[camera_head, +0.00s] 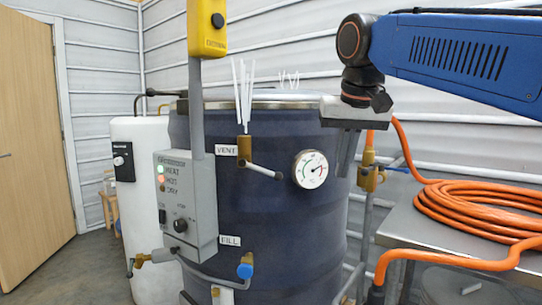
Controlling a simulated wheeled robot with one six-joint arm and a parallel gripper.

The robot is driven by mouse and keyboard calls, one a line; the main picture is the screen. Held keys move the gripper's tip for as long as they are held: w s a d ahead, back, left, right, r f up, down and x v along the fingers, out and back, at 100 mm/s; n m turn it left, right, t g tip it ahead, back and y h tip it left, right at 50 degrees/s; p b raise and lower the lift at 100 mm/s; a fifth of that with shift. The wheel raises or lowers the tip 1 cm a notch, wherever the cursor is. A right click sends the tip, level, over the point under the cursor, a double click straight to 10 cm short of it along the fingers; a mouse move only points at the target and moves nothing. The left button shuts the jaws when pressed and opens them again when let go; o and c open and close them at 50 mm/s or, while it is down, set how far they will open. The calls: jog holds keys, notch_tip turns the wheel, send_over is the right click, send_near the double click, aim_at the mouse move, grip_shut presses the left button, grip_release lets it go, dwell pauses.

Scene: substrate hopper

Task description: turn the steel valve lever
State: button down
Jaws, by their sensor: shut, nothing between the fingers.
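The valve marked VENT is on the front of the dark blue drum (275,215). My gripper (344,165) hangs from the blue arm at the right, pointing down. Its fingers are shut and empty. In the picture it is to the right of the lever and of the dial gauge (310,169), apart from the lever. I cannot tell how far it is from the drum.
A grey control box (187,205) on a post with a yellow box (207,28) stands left of the lever. A blue-handled valve (245,270) sits below, by the FILL label. Right are a brass valve (370,178) and an orange hose (475,205) on a steel table (400,228).

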jog(key=w+a+r+m, duration=0.1)
jog(key=w+a+r, duration=0.2)
jog(key=a+r, duration=0.4)
jog(key=w+a+r, duration=0.2)
jog(key=a+r, duration=0.4)
jog(key=a, duration=0.2)
send_over(263, 170)
jog(key=s+d, duration=0.1)
jog(key=d, duration=0.1)
notch_tip(263, 170, down, 11)
jog(key=shift+w+a+f, duration=0.1)
jog(key=shift+a+f, duration=0.1)
jog(key=shift+f, duration=0.7)
jog(key=shift+y, duration=0.3)
